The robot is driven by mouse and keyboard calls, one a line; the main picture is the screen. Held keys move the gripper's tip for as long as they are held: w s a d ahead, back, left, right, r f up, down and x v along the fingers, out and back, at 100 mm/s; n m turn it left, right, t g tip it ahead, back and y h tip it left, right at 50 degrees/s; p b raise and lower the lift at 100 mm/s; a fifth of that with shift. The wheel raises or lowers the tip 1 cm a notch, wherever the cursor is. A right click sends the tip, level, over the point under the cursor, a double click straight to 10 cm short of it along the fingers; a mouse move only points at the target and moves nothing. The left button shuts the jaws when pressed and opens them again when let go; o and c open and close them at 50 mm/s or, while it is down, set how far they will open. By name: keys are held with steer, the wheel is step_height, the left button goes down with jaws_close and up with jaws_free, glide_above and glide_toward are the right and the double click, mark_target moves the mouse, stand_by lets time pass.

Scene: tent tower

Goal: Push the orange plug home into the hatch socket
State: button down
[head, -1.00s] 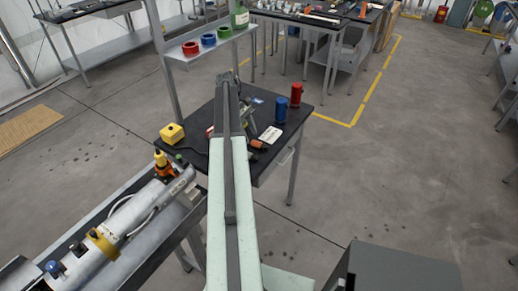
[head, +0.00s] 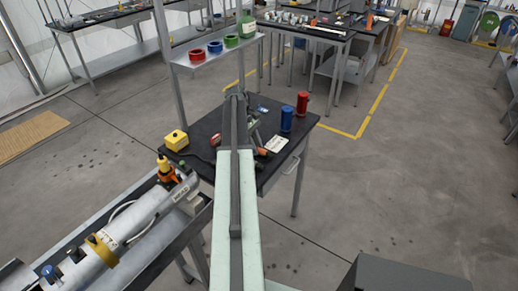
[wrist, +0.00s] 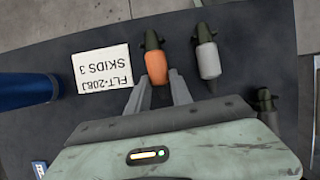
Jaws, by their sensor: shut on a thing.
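The orange plug (wrist: 157,66) is between the two fingers of my gripper (wrist: 159,92) in the wrist view, with its dark end pointing up in the picture. The fingers are shut on its sides. In the head view an orange piece (head: 260,151) shows beside my arm, near the white card on the dark table; my fingers are too small to make out there. I cannot pick out the hatch socket in either view.
A grey plug (wrist: 207,58) lies right of the orange one, and a white label card (wrist: 104,69) lies left. Blue (head: 287,119) and red (head: 302,103) cylinders stand on the table. A white tube assembly (head: 130,217) lies at front left.

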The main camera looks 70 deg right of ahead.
mark_target(260, 149)
step_height(260, 149, up, 4)
steer(key=p, duration=0.3)
steer(key=shift+f, duration=0.2)
steer(key=s+a+r+p, duration=0.1)
steer(key=s+a, duration=0.8)
steer(key=a, duration=0.4)
steer(key=shift+a, duration=0.25)
